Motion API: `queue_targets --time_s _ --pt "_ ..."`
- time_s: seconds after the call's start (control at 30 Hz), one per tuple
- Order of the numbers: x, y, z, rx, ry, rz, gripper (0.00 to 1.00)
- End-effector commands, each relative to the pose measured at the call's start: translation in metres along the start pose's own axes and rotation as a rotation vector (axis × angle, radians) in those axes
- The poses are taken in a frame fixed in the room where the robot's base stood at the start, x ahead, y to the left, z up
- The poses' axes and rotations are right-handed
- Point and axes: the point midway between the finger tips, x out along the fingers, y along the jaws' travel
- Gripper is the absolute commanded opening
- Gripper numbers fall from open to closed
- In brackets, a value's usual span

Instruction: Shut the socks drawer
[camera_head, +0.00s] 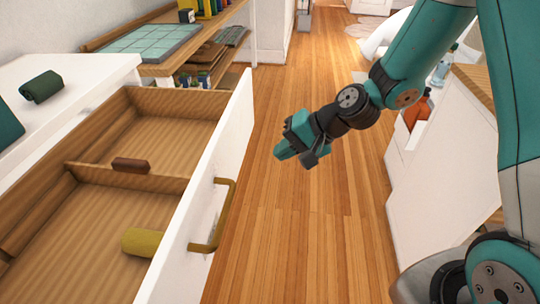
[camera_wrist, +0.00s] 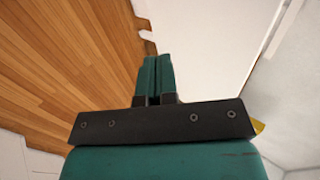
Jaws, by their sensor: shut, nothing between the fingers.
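The drawer (camera_head: 205,205) at the left in the head view is pulled out. It has wooden inner walls, a white front panel and a brass bar handle (camera_head: 222,212). A rolled yellow sock (camera_head: 142,242) lies in its near compartment, by the front panel.
A dark green roll (camera_head: 41,87) lies on the white cabinet top (camera_head: 85,75). A wooden shelf unit (camera_head: 165,68) stands behind. A white cabinet (camera_head: 425,175) stands at the right. The wooden floor between is clear.

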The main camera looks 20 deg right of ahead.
Motion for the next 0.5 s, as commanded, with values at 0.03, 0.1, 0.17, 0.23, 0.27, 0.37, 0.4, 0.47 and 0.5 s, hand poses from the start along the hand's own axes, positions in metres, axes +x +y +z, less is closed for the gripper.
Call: queue_targets --time_s 0.03,0.1,0.17,0.23,0.27,0.37,0.4,0.47,0.5 --pt "0.011 0.001 0.002 -0.003 -0.007 0.002 0.00" --pt "0.026 0.001 0.002 -0.003 -0.007 0.003 0.00" --pt "0.039 0.000 0.002 -0.005 -0.007 0.002 0.00" --pt "0.055 0.000 0.002 -0.004 -0.007 0.002 0.00" --pt "0.061 0.001 0.003 -0.005 -0.007 0.003 0.00" --pt "0.081 0.000 0.002 -0.005 -0.007 0.003 0.00" --pt "0.088 -0.002 0.003 -0.007 -0.007 0.002 0.00" --pt "0.093 -0.012 0.002 -0.009 -0.005 0.001 0.00" --pt "0.097 -0.015 0.002 -0.008 -0.004 0.001 0.00"
